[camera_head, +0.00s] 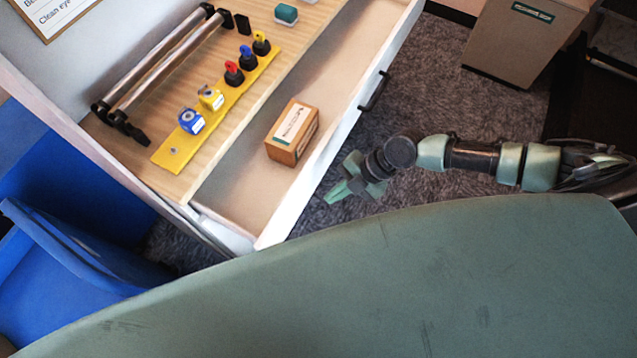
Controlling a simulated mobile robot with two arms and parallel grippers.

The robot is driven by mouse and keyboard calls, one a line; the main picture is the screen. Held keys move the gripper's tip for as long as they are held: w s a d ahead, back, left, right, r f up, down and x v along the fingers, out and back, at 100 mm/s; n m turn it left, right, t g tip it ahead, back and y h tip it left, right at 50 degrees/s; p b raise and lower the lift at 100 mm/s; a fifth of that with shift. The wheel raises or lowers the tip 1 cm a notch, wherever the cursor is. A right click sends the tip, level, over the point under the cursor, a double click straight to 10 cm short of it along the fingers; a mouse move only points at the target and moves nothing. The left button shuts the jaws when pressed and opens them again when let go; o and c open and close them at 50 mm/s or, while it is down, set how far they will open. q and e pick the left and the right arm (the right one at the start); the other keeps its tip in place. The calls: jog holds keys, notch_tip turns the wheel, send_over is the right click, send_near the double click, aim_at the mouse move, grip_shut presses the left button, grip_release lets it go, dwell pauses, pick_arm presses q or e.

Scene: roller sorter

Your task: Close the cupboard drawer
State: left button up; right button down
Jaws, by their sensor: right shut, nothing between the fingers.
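The cupboard drawer (239,193) is pulled out from under the wooden top (190,165). Its white front panel (318,168) faces right and carries a dark bar handle (374,91). A small brown box with a white label (292,132) is in the drawer. My right gripper (337,192) is shut and empty, just outside the front panel, nearer its lower end and below the handle in the picture. I cannot tell if it touches the panel. My left gripper is not in view.
On the top are metal rollers (160,62) and a yellow strip (215,112) with several small coloured items. A blue bin (60,265) stands at the lower left. A cardboard box (520,45) stands at the upper right. Grey carpet (440,100) beyond the drawer front is clear.

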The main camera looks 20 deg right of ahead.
aim_at(308, 193)
jog(key=w+a+p, duration=0.1)
jog(key=w+a, duration=0.2)
jog(key=shift+w+f+p, duration=0.1)
jog(key=shift+f+p, duration=0.05)
jog(key=shift+p, duration=0.15)
jog(key=shift+d, duration=0.1)
jog(key=shift+w+a+f+b, duration=0.1)
jog(key=shift+w+a+b, duration=0.2)
jog(key=shift+b, duration=0.1)
jog(key=w+a+b, duration=0.3)
jog(key=w, duration=0.1)
jog(key=w+a+b, duration=0.7)
jog(key=w+b, duration=0.1)
jog(key=shift+a, duration=0.2)
jog(key=shift+w+a+b, duration=0.45)
jog(key=shift+w+b, duration=0.05)
jog(key=shift+w, duration=0.15)
jog(key=shift+s, duration=0.1)
